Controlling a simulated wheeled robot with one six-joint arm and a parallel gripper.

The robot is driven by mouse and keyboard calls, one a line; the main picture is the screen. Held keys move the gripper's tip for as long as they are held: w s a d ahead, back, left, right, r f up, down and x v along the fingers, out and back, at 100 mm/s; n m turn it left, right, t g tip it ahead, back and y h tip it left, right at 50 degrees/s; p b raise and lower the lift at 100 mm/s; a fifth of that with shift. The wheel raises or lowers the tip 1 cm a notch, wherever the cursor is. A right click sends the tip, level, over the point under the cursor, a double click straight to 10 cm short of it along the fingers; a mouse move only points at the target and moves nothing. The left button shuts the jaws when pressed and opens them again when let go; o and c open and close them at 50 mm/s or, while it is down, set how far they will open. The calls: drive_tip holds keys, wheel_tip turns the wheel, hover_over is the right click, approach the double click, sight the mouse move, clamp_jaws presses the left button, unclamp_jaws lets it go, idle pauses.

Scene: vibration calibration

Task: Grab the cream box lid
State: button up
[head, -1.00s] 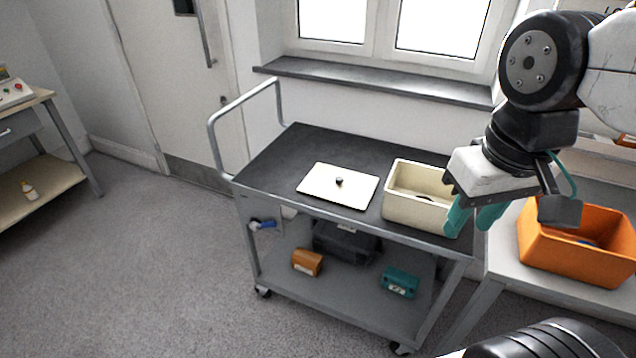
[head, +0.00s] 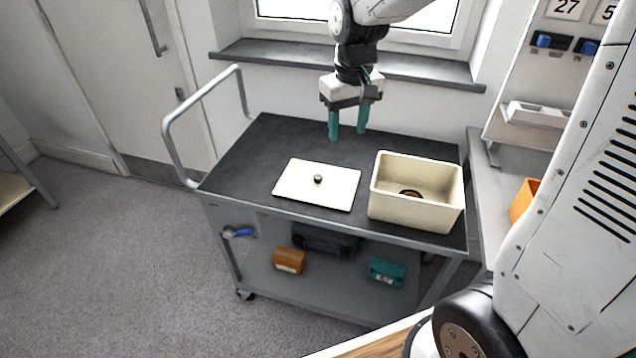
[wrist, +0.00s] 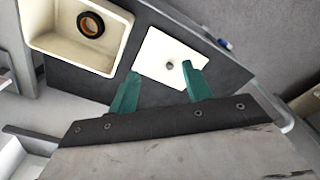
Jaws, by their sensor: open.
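The cream box lid (head: 317,185) lies flat on the dark top of the cart, with a small dark knob (head: 318,179) at its middle. It also shows in the wrist view (wrist: 157,61), just beyond the fingertips. The cream box (head: 415,203) stands open to the right of the lid, with a dark and orange ring (wrist: 91,25) inside. My gripper (head: 347,136) is open and empty, with teal fingers pointing down. It is above the cart's far part, behind the lid and apart from it. In the wrist view the fingers (wrist: 162,82) are spread.
The cart top (head: 240,165) is clear left of the lid, and a tube handle (head: 166,130) rises at its left end. A windowsill (head: 300,61) runs behind. The lower shelf holds an orange-brown box (head: 288,260) and a teal box (head: 387,270). An orange bin (head: 523,200) is at right.

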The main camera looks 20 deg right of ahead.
drive_tip(key=w+a+f, duration=0.1)
drive_tip(key=w+f, duration=0.8)
drive_tip(key=f, duration=0.1)
hover_over(318, 176)
drive_tip(key=shift+n+g, duration=0.3)
drive_tip(key=shift+n, duration=0.1)
drive_tip(key=f, duration=0.8)
drive_tip(key=shift+s+d+f, duration=0.1)
drive_tip(key=shift+s+f, duration=0.1)
wheel_tip(318, 176, down, 6)
drive_tip(key=shift+w, duration=0.15)
clamp_jaws()
